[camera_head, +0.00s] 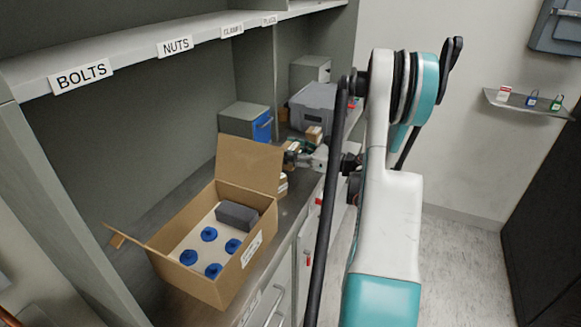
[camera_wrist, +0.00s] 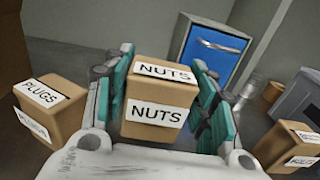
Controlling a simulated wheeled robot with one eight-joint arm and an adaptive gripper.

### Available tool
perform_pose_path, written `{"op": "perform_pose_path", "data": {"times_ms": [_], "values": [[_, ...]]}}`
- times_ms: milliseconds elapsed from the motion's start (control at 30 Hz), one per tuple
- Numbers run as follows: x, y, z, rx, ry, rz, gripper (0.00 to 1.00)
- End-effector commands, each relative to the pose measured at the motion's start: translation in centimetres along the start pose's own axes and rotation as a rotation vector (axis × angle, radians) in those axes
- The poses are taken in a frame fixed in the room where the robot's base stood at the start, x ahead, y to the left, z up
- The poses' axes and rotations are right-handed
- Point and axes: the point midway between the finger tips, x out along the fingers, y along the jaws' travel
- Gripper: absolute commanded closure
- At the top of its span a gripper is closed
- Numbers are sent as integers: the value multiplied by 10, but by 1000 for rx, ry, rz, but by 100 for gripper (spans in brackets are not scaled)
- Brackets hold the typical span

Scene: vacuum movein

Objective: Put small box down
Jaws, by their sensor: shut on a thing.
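A small brown cardboard box labelled NUTS (camera_wrist: 158,105) sits between the two teal-padded fingers of my gripper (camera_wrist: 165,100) in the wrist view. The fingers are shut on its left and right sides. The box looks upright, with labels on its top edge and front. Whether its underside touches the counter is hidden by my gripper. In the head view my gripper (camera_head: 300,155) is low over the grey counter (camera_head: 303,181), beyond the large open carton, and the held box is mostly hidden.
A PLUGS box (camera_wrist: 52,108) stands close on the left and another small box (camera_wrist: 288,145) on the right. Behind is a grey cabinet with a blue front (camera_wrist: 212,48). The open carton (camera_head: 205,285) holds blue parts and a dark block. A labelled shelf (camera_head: 150,52) hangs above.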

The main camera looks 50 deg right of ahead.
Motion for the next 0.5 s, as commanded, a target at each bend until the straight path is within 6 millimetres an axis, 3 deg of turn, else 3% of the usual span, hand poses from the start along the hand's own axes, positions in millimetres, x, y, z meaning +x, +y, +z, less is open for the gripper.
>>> {"op": "perform_pose_path", "data": {"times_ms": [167,400,500], "values": [[0,0,-11,0,-1,0,79],[0,0,-45,0,-1,0,79],[0,0,-46,0,-1,0,79]]}}
